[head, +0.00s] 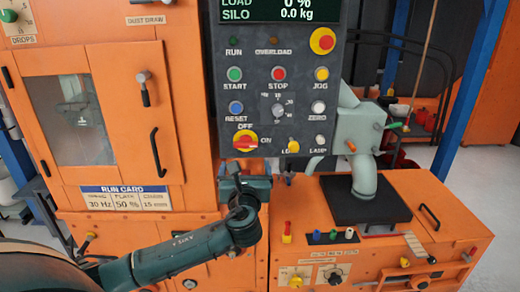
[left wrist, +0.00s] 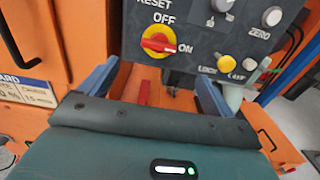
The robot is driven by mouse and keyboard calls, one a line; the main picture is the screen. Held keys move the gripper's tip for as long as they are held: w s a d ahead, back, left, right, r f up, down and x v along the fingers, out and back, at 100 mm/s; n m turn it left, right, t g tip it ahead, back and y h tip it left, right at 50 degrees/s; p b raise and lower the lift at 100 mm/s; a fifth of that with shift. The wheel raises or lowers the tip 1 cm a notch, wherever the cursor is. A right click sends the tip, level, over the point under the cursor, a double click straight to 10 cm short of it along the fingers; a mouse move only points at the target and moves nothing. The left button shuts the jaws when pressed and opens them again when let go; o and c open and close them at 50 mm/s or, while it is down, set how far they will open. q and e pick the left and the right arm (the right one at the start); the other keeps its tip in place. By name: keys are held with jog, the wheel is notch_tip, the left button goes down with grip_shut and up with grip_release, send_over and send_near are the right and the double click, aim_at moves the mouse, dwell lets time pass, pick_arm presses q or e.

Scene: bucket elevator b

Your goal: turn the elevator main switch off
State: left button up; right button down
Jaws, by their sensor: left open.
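The main switch (head: 245,141) is a red rotary handle on a yellow round plate, low on the left of the dark control panel (head: 268,110). OFF is printed above it and ON to its right. The red handle lies roughly level, towards ON. The switch also shows in the left wrist view (left wrist: 158,43), beyond the fingers. My left gripper (head: 247,172) is just below the switch in the head view. In the left wrist view its two blue-grey fingers (left wrist: 157,72) are spread apart with nothing held between them. My right gripper is not in view.
A yellow knob (head: 293,146) and a white lamp button (head: 320,139) sit right of the switch. Above are RESET (head: 236,107) and a dial (head: 277,107). An orange cabinet door with a black handle (head: 155,155) stands left. An orange base box (head: 335,255) lies below right.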

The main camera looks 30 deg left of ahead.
aim_at(246, 146)
pick_arm(q)
jog(key=x, duration=1.2)
jog(key=shift+w+a, duration=0.15)
jog(key=shift+w, duration=0.15)
jog(key=shift+c, duration=0.6)
jog(key=shift+f, duration=0.1)
jog(key=c, duration=0.9)
